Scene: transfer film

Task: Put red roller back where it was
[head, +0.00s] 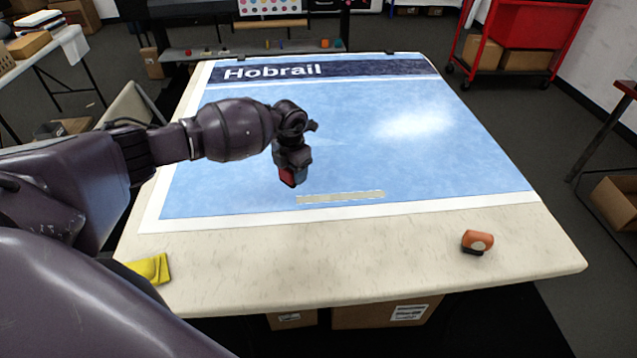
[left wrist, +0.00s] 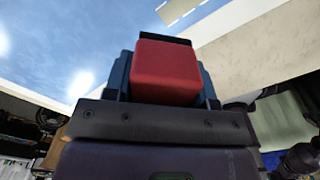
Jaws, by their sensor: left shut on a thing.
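The red roller (head: 287,176) is in my left gripper (head: 292,174), over the front part of the blue printed film (head: 400,165). Only a small red part of it shows in the head view. In the left wrist view the red block-like body (left wrist: 167,72) sits between the dark fingers, which are shut on it. The gripper points down; I cannot tell its exact height above the film. My right gripper is not in view.
A pale strip (head: 340,197) lies on the film near its front edge. An orange-and-black tool (head: 478,241) lies at the table's front right, and a folded yellow cloth (head: 150,268) at the front left. The bare front-middle of the table (head: 330,255) is clear.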

